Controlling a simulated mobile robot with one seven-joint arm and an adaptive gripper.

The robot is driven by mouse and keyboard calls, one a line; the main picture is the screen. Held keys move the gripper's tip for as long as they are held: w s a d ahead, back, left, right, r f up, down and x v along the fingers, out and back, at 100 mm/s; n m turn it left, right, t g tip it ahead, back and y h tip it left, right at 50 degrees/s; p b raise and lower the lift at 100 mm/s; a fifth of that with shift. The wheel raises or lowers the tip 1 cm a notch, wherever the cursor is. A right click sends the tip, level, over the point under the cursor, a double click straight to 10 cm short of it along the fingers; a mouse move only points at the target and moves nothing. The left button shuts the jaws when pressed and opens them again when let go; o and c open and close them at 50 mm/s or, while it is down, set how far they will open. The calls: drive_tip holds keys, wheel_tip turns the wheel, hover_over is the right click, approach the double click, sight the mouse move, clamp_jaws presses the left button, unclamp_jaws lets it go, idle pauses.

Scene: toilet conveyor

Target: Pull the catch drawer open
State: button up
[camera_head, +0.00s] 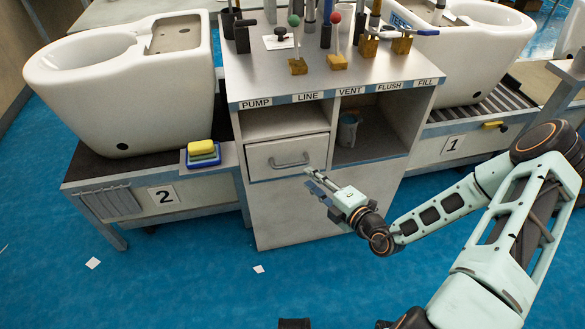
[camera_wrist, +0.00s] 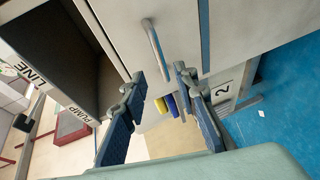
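The catch drawer (camera_head: 265,158) is in the cabinet below the PUMP and LINE labels. Its front looks flush with the cabinet, so it appears closed. Its grey bar handle (camera_head: 290,164) runs across the front; the handle also shows in the wrist view (camera_wrist: 154,48), just beyond the fingertips. My gripper (camera_head: 314,180) is in front of the drawer's lower right, close to the handle. In the wrist view my gripper (camera_wrist: 159,74) has its two blue fingers apart with nothing between them. The handle looks ahead of the fingers, not between them.
An open shelf is above the drawer, and an open compartment with a grey mug (camera_head: 348,130) is to its right. Toilet bowls (camera_head: 120,85) stand on conveyors at both sides. Blue floor in front is mostly free.

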sight(293, 164)
drive_tip(key=b+x, duration=0.2)
drive_tip(key=x, duration=0.8)
drive_tip(key=shift+s, duration=0.1)
clamp_jaws()
